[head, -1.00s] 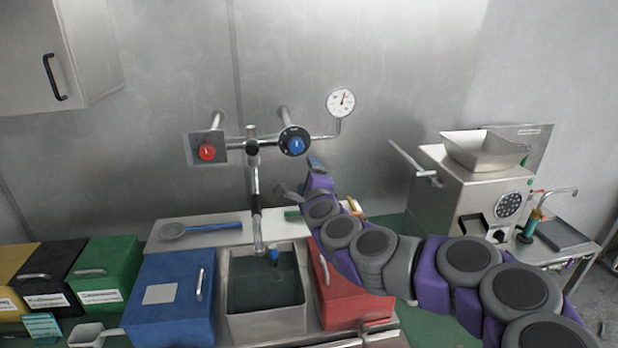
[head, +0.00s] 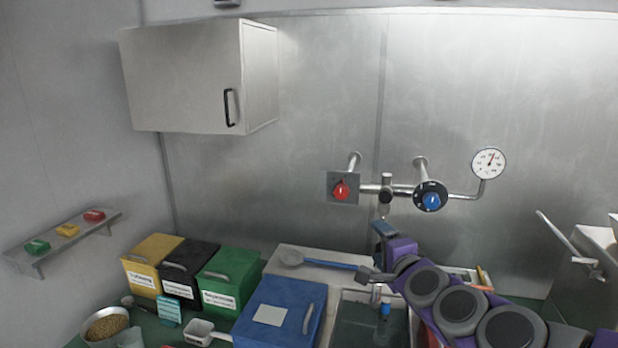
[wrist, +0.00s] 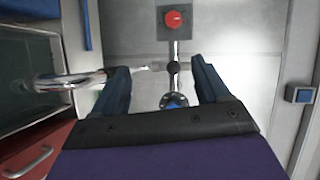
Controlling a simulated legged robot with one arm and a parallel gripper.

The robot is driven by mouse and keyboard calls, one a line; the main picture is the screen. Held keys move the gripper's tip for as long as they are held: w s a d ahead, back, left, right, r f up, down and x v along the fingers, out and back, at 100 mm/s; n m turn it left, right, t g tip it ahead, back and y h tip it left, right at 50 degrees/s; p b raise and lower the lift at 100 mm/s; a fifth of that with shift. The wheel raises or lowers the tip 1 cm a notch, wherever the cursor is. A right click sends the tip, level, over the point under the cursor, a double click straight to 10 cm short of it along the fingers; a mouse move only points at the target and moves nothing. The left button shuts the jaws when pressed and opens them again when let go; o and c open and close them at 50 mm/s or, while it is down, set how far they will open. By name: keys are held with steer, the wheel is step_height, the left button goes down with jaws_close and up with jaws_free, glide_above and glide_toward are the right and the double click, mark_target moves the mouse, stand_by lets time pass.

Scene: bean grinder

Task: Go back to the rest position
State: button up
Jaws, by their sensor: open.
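My gripper (head: 376,250) is raised in front of the steel wall, below the pipe with the red valve knob (head: 340,191) and the blue valve knob (head: 431,202). In the wrist view its two dark blue fingers stand apart (wrist: 162,78) with nothing held between them. Beyond the fingers, the red knob shows in the wrist view (wrist: 172,19), and the blue knob is partly hidden by the gripper body (wrist: 174,102). My purple and grey arm reaches in from the lower right and covers part of the sink (head: 368,335).
A blue box (head: 262,335) stands left of the sink. Yellow (head: 150,262), black (head: 187,270) and green (head: 226,278) boxes line the back left. A wall cabinet (head: 185,80) hangs above. A spoon (head: 325,262) lies behind the sink. The grinder (head: 590,260) is at far right.

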steer(key=s+a+f+n+g+y, duration=0.2)
steer(key=s+a+f+n+g, duration=0.25)
steer(key=s+a, duration=0.2)
steer(key=s+a+f+n+g+y, duration=0.1)
steer(key=s+a+f+n+g, duration=0.3)
steer(key=s+a+n, duration=0.3)
steer(key=s+d+f+n+g+h, duration=0.1)
steer(key=s+d+f+g+h, duration=0.1)
steer(key=s, duration=0.7)
steer(key=s+d+f+n+g+h, duration=0.1)
steer(key=s+d+f+g+h, duration=0.1)
steer(key=s, duration=0.8)
steer(key=s+d+f+n+g+h, duration=0.1)
steer(key=s+d+f+g, duration=0.3)
steer(key=s, duration=0.5)
steer(key=shift+s+d+g+h, duration=0.15)
steer(key=shift+d+g+h, duration=0.25)
steer(key=shift+d+g, duration=0.6)
steer(key=shift+d+n+t, duration=0.2)
steer(key=shift+n+t, duration=0.05)
